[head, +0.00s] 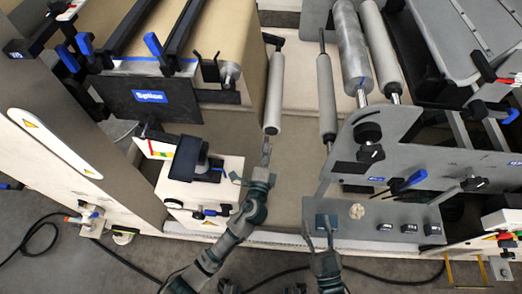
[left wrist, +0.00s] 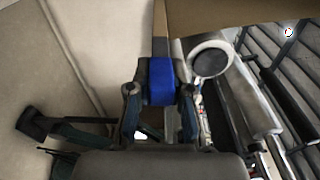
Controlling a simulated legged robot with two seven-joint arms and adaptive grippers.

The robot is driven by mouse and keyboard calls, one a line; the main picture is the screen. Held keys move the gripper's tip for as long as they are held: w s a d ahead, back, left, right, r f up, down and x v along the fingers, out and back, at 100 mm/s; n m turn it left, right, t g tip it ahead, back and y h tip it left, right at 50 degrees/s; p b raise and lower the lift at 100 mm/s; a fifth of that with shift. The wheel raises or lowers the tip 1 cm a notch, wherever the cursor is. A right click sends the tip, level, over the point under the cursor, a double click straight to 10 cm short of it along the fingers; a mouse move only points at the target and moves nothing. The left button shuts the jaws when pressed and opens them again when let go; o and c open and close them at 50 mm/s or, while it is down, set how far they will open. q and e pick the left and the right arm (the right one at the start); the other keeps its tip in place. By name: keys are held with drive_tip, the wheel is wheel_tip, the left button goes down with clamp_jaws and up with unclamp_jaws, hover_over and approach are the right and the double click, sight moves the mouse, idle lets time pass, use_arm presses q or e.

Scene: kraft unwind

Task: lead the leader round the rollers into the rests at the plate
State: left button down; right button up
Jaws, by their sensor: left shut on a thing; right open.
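My left gripper (head: 262,165) is just below the near end of a pale roller (head: 274,95). In the left wrist view, its fingers (left wrist: 160,105) are shut on a blue piece (left wrist: 161,78), with a brown strip behind it; I cannot tell whether this is the leader's end. A second narrow roller (head: 326,100) stands to the right, then two thicker rollers (head: 352,50). A dark plate (head: 165,105) with a "Splice" label is at left. My right gripper (head: 319,232) is open and empty over a grey panel (head: 355,214). I cannot make out the rests.
A brown kraft roll (head: 235,40) fills the upper left. A grey side plate (head: 420,140) with black knobs stands at right. A beige box (head: 200,185) with a black device is left of my left arm. Cables (head: 115,265) lie on the floor.

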use_arm(q)
drive_tip(key=d+b, duration=0.1)
drive_tip(key=d, duration=0.5)
use_arm(e)
wheel_tip(320, 180, down, 2)
drive_tip(key=shift+f, duration=0.1)
use_arm(q)
drive_tip(key=shift+s+d+r, duration=0.1)
drive_tip(key=shift+r, duration=0.05)
drive_tip(key=d+r, duration=0.1)
drive_tip(key=r+p, duration=0.1)
drive_tip(key=d+r+p, duration=0.1)
drive_tip(key=r, duration=0.1)
drive_tip(key=shift+d, duration=0.3)
use_arm(e)
wheel_tip(320, 180, up, 4)
drive_tip(key=shift+f, duration=0.1)
use_arm(q)
drive_tip(key=shift+f, duration=0.1)
